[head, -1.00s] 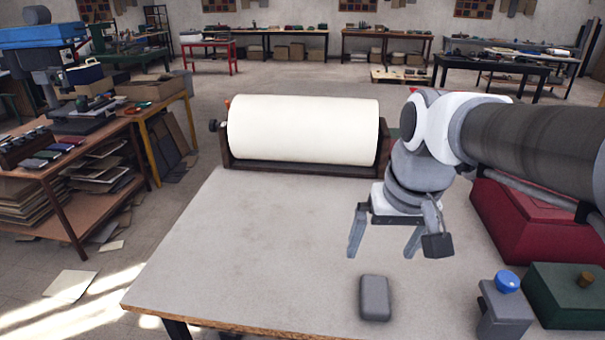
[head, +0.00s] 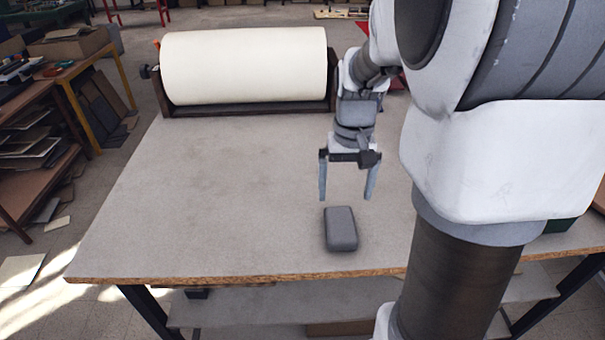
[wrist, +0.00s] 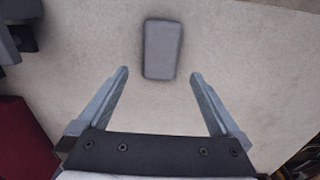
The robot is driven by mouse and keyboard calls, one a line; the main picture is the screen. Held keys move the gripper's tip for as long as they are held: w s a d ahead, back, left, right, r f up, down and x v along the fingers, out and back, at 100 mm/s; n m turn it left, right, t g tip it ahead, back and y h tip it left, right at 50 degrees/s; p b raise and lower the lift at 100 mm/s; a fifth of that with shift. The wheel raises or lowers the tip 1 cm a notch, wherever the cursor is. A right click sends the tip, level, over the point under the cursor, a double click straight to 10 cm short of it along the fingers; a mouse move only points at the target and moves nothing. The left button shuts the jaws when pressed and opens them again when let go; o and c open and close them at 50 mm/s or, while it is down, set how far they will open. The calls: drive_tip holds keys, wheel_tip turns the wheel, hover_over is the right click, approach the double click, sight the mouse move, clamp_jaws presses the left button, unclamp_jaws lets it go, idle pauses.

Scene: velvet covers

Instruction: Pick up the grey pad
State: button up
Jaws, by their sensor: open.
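The grey pad (head: 341,229) is a small rounded block lying on the workbench (head: 200,220), close to its front edge in the head view. My gripper (head: 346,197) is open and empty, its fingers pointing down, above the bench and a little behind the pad. In the wrist view the pad (wrist: 162,49) lies just beyond the fingertips of my gripper (wrist: 158,74), roughly centred between them. The fingers do not touch it.
A large cream roll (head: 245,65) in a dark cradle stands at the back of the bench. The bench left of the pad is clear. A dark red object (wrist: 22,140) shows at the left in the wrist view. My arm hides the bench's right side in the head view.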

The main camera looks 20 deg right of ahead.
sight(341, 223)
wheel_tip(341, 223, down, 10)
drive_tip(key=shift+s+a+f+b, duration=0.1)
drive_tip(key=shift+f+b, duration=0.05)
drive_tip(key=shift+b, duration=0.8)
drive_tip(key=c, duration=1.2)
drive_tip(key=shift+c, duration=0.2)
drive_tip(key=shift+r, duration=0.7)
drive_tip(key=r, duration=0.1)
drive_tip(key=d+r+p, duration=0.1)
drive_tip(key=r, duration=0.1)
drive_tip(key=shift+s+r, duration=0.2)
drive_tip(key=shift+r, duration=0.1)
drive_tip(key=s+d+r+p, duration=0.1)
drive_tip(key=s+d+r, duration=0.4)
drive_tip(key=d, duration=0.4)
drive_tip(key=shift+s+r, duration=0.25)
drive_tip(key=shift+r, duration=0.35)
